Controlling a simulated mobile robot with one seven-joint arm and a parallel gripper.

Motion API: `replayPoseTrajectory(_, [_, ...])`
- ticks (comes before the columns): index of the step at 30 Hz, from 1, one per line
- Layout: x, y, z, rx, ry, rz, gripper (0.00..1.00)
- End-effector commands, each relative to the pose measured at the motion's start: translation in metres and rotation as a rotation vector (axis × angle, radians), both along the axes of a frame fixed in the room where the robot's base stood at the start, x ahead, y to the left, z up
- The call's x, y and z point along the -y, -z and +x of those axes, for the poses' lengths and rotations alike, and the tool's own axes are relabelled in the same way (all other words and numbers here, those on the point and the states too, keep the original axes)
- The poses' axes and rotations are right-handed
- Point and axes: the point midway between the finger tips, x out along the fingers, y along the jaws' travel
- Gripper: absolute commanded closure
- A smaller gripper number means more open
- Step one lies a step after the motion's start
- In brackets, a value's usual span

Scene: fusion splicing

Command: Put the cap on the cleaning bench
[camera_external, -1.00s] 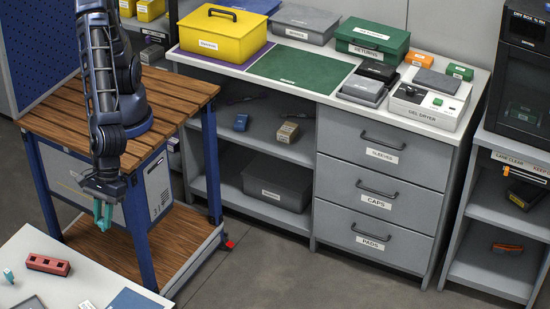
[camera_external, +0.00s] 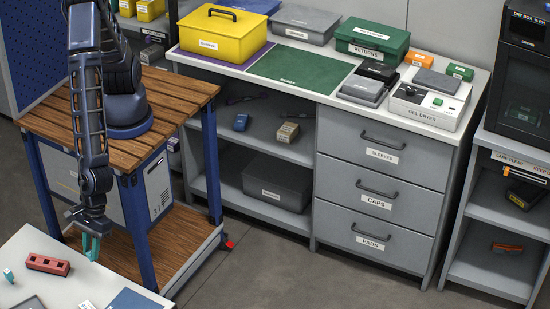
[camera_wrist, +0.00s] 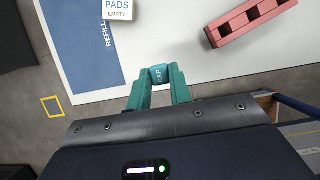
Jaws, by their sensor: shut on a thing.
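My gripper (camera_external: 92,250) has teal fingers and points down beside the white table (camera_external: 75,285) at the lower left of the external view. In the wrist view my gripper (camera_wrist: 158,82) is shut on a small blue-teal cap (camera_wrist: 158,75) marked CAP, held between the fingertips. The cap cannot be made out in the external view. The white table also shows in the wrist view (camera_wrist: 165,30), beyond the fingertips. No surface in view has a readable cleaning bench label.
On the white table are a red slotted block (camera_external: 47,264), a small teal piece (camera_external: 8,275), a blue REFILL mat (camera_wrist: 80,45) and a white PADS EMPTY box (camera_wrist: 117,10). A grey drawer counter (camera_external: 385,125) stands at the back, with open floor (camera_external: 270,270) before it.

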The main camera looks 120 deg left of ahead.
Motion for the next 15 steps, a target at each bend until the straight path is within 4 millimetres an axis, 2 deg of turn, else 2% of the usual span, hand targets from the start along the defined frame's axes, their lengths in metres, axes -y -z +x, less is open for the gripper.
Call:
replayPoseTrajectory(1, [-0.001,0.012,0.001,-0.004,-0.004,0.002,1.0])
replayPoseTrajectory(3, [-0.001,0.022,0.001,-0.002,-0.003,0.002,1.0])
replayPoseTrajectory(11, [0.0,0.04,0.0,-0.001,-0.001,0.0,1.0])
replayPoseTrajectory(15, [-0.001,0.056,0.001,-0.002,-0.002,0.001,1.0])
